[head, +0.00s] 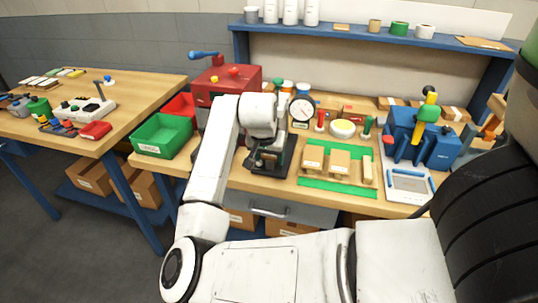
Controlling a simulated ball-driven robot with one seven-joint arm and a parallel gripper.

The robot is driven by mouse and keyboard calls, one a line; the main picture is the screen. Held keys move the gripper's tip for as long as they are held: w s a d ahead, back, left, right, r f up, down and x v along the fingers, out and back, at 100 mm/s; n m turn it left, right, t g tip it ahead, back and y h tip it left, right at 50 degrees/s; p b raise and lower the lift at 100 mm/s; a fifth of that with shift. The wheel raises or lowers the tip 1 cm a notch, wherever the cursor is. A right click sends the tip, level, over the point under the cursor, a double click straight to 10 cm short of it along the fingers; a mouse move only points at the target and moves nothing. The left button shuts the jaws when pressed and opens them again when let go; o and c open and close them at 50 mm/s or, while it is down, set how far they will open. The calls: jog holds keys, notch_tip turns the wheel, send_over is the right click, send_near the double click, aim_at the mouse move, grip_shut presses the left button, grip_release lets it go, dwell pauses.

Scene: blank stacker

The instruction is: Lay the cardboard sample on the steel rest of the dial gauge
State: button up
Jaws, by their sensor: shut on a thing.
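The dial gauge (302,112) stands near the back of the workbench, its round white face turned towards me. A dark base (287,160) shows below and left of the dial, under my gripper; I cannot make out the steel rest, which my arm and gripper cover. My gripper (258,151) is low over this dark base, left of the dial. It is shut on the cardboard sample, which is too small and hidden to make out. I cannot tell whether the sample touches the rest.
A green mat (322,185) with cardboard pieces lies right of the gauge. Further right are a blue machine (437,150) and a scale-like device (409,185). A green bin (161,136) and a red machine (222,85) stand left. A blue shelf (350,34) spans the back.

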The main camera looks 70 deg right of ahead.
jog(key=shift+f, duration=0.1)
jog(key=o, duration=1.1)
jog(key=v, duration=1.2)
jog(key=shift+b, duration=0.3)
jog(key=a+f+n+t+h, duration=0.1)
jog(key=a+f+n, duration=0.35)
jog(key=f, duration=0.25)
jog(key=a+f+n+t, duration=0.1)
jog(key=a+f+n, duration=0.3)
jog(key=f+n, duration=0.25)
jog(key=s+a+f+n+y, duration=0.2)
jog(key=s+a+f, duration=0.3)
jog(key=a+f, duration=0.2)
jog(key=s+a+f+n+g+y, duration=0.1)
jog(key=s+a+f+n+y, duration=0.2)
jog(key=a, duration=0.9)
jog(key=s+f, duration=0.3)
jog(key=f, duration=0.1)
jog(key=shift+s+f+n, duration=0.15)
jog(key=shift+s+n, duration=0.1)
jog(key=shift+n, duration=0.05)
